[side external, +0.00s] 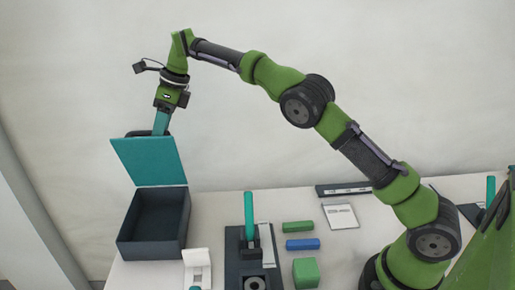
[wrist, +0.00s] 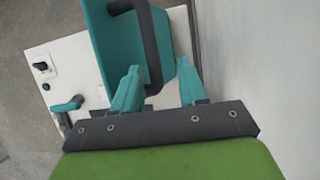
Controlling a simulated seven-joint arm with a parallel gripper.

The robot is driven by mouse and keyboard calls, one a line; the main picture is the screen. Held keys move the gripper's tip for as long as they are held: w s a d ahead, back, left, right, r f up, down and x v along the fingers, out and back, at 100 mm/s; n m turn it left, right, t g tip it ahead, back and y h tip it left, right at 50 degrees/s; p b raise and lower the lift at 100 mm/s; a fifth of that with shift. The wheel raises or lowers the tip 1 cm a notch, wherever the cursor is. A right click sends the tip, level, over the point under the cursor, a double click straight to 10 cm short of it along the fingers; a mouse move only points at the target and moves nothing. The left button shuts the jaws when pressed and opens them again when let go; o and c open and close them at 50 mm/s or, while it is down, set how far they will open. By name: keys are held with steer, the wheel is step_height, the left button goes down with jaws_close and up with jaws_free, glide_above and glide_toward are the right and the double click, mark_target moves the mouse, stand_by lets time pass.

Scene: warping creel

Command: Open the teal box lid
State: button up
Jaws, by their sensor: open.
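The teal box lid (side external: 150,160) stands raised and tilted back above the dark box (side external: 154,226) at the left of the table. The box is open at the top and its inside looks empty. My gripper (side external: 161,124) is behind the top edge of the lid. In the wrist view, my teal fingers (wrist: 158,88) are apart, with the dark lid handle (wrist: 148,45) passing close to the left finger. The lid (wrist: 112,45) fills the upper middle of that view. I cannot tell whether a finger touches the handle.
A teal upright handle (side external: 249,210) stands on a dark fixture right of the box. A green bar (side external: 298,227), a blue bar (side external: 302,244) and a green block (side external: 305,272) lie further right. A white holder (side external: 197,268) is in front. The wall is close behind the lid.

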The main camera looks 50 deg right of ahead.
steer(key=s+d, duration=0.5)
steer(key=d, duration=0.3)
steer(key=shift+s, duration=0.3)
steer(key=shift+a+n, duration=0.1)
steer(key=shift+n, duration=0.2)
steer(key=c, duration=0.4)
steer(key=a+n, duration=0.1)
steer(key=n, duration=0.1)
steer(key=a+r+n+h, duration=0.1)
steer(key=n, duration=0.2)
steer(key=a+n, duration=0.1)
steer(key=n, duration=0.1)
steer(key=shift+s+a+r+n+h, duration=0.1)
steer(key=shift+s+r+n+h, duration=0.05)
steer(key=shift+n+h, duration=0.2)
jaws_close()
steer(key=n+t+h, duration=0.3)
steer(key=n+t, duration=0.1)
steer(key=n, duration=2.3)
glide_toward(151, 146)
step_height(151, 146, up, 2)
steer(key=w, duration=0.1)
steer(key=x, duration=0.9)
steer(key=shift+w+d+r, duration=0.2)
steer(key=shift+w+d, duration=0.05)
steer(key=shift+d, duration=0.05)
